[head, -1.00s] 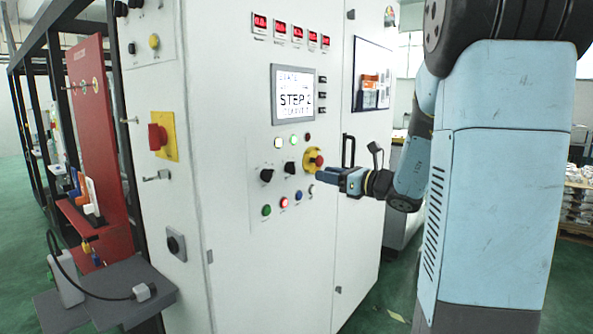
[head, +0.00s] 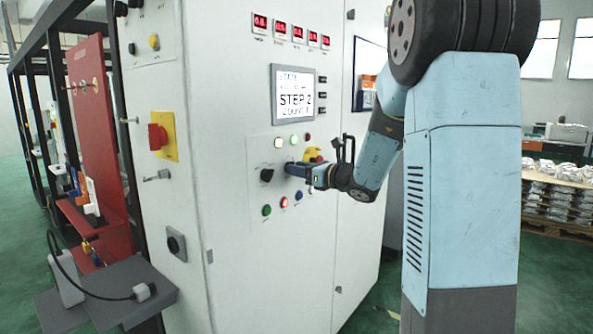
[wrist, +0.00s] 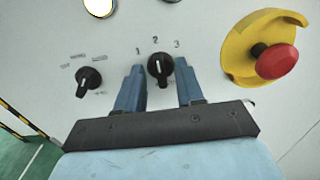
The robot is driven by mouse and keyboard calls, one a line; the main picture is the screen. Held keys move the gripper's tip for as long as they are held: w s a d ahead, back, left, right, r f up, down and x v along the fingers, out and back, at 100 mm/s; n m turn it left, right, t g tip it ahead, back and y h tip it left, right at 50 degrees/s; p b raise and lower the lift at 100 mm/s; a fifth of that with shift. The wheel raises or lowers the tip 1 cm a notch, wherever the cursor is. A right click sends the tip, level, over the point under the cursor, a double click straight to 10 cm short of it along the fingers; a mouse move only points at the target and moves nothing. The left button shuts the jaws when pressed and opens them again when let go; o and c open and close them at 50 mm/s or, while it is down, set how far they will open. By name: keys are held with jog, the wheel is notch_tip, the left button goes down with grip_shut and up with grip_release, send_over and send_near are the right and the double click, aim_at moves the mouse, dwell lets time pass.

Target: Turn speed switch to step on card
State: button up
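The speed switch is a black rotary knob (wrist: 158,68) marked 1, 2 and 3 in the wrist view. Its pointer is up, toward the 2. My gripper (wrist: 160,82) is open, with one blue finger on each side of this knob. I cannot tell whether the fingers touch it. In the head view my gripper (head: 288,168) is at the panel and hides the knob. The card display (head: 294,95) on the white cabinet reads "STEP 2"; its smaller lines are hard to read.
A second black knob (wrist: 89,82) is left of my gripper. A red emergency button (wrist: 275,61) on a yellow guard is close on the right. Small coloured buttons (head: 284,202) sit below the gripper, and a lit white button (head: 278,143) above it.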

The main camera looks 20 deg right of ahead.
jog(key=shift+c, duration=0.5)
grip_shut()
jog(key=shift+s+a+f+n, duration=0.1)
jog(key=shift+f+n, duration=0.05)
jog(key=shift+n, duration=2.05)
jog(key=shift+a+f+n, duration=0.1)
jog(key=shift+n, duration=2.1)
jog(key=shift+o, duration=0.5)
grip_release()
jog(key=shift+r, duration=0.1)
